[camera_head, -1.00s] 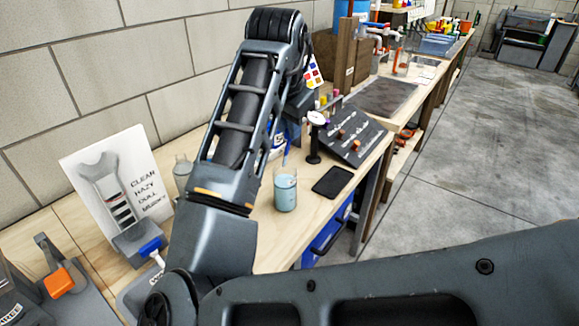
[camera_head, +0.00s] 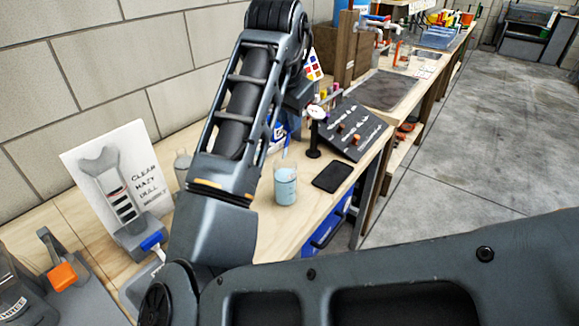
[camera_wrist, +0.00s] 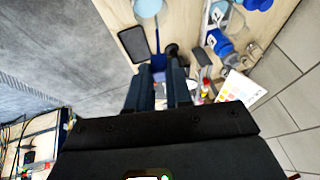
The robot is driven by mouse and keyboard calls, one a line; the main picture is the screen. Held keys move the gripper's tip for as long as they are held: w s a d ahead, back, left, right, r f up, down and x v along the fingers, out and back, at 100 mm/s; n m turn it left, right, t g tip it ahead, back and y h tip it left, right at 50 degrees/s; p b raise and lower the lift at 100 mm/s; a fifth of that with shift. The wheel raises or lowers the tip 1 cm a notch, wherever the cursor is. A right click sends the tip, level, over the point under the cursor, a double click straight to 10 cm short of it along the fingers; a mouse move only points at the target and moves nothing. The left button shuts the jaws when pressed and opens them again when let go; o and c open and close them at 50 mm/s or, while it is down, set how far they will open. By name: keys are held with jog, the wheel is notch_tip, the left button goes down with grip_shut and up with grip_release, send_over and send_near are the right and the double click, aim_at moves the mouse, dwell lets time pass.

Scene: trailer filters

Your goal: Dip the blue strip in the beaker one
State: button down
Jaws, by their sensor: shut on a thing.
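The blue strip (camera_head: 286,143) hangs roughly upright; in the head view its lower end appears just above or at the rim of a clear beaker (camera_head: 285,190) of pale blue liquid. I cannot tell whether the tip is inside. My gripper (camera_wrist: 160,76) is shut on the strip in the wrist view, where the strip (camera_wrist: 157,45) reaches toward the same beaker (camera_wrist: 148,8). In the head view my arm mostly hides the gripper. A second beaker (camera_head: 182,166) stands farther left, partly behind my arm. No numbers on the beakers can be read.
A black phone-like slab (camera_head: 333,177) lies right of the near beaker. A dial gauge on a stand (camera_head: 315,135) and a dark sloped tool board (camera_head: 352,132) stand behind it. A printed sign (camera_head: 115,185) stands at left. The floor at right is clear.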

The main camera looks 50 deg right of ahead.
notch_tip(320, 180, up, 5)
jog(key=p, duration=0.4)
dwell(0.5)
